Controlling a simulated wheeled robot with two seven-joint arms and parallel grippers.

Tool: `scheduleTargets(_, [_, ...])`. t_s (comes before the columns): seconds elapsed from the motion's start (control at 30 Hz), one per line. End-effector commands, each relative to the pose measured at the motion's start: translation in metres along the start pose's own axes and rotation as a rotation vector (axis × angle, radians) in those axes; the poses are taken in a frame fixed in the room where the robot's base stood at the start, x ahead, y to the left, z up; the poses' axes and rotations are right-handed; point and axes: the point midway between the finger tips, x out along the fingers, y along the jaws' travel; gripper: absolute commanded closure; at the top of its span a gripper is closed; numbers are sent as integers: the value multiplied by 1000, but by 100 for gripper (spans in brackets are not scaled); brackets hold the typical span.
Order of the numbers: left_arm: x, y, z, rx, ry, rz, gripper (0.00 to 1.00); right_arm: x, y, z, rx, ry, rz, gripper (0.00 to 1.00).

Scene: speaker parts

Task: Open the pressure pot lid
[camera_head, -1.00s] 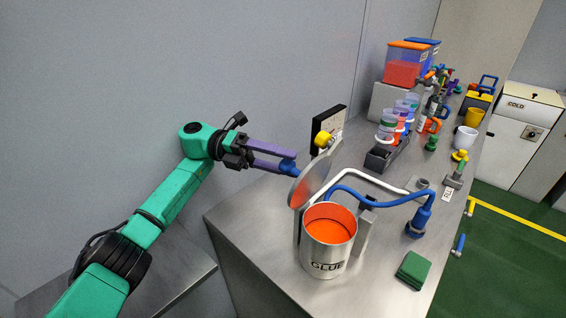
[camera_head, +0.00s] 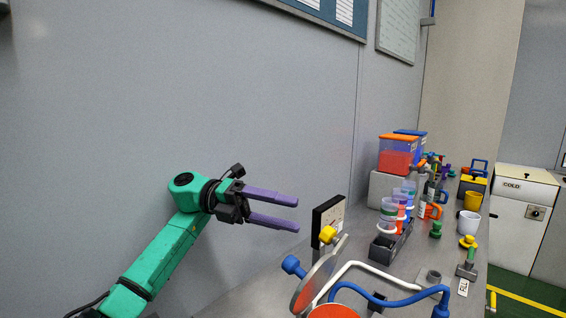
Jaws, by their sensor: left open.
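The pressure pot (camera_head: 333,312) shows only its orange inside at the bottom edge of the picture; its body is out of view. Its round metal lid (camera_head: 313,284) stands raised and tilted up above the opening. A blue knob (camera_head: 292,265) sticks out from the lid's left side. My left gripper (camera_head: 297,215), with two purple fingers, is open and empty. It is above the blue knob and apart from it. My right gripper is not in view.
A black-edged gauge box (camera_head: 328,217) with a yellow knob (camera_head: 327,235) stands behind the lid. A white pipe (camera_head: 375,267) and a blue hose (camera_head: 400,306) run right of the pot. Cups, bottles and bins crowd the bench farther back. The grey wall side is free.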

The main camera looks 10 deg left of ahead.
Motion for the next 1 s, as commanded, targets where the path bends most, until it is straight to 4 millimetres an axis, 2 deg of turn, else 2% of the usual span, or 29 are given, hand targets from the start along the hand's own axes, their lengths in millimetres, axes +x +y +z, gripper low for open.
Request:
scheduleTargets(0.4, [-3,-78,30,-1,-1,1,32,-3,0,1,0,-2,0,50])
scheduleTargets(0.6, [-4,-94,36,-3,0,2,32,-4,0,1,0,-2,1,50])
scheduleTargets(0.83, [-4,-94,36,-4,0,2,32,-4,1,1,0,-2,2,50])
scheduleTargets(0.87, [-4,-94,36,-4,0,2,36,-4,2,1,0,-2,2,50])
scheduleTargets(1.0, [-4,-94,36,-4,0,2,89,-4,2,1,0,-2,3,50])
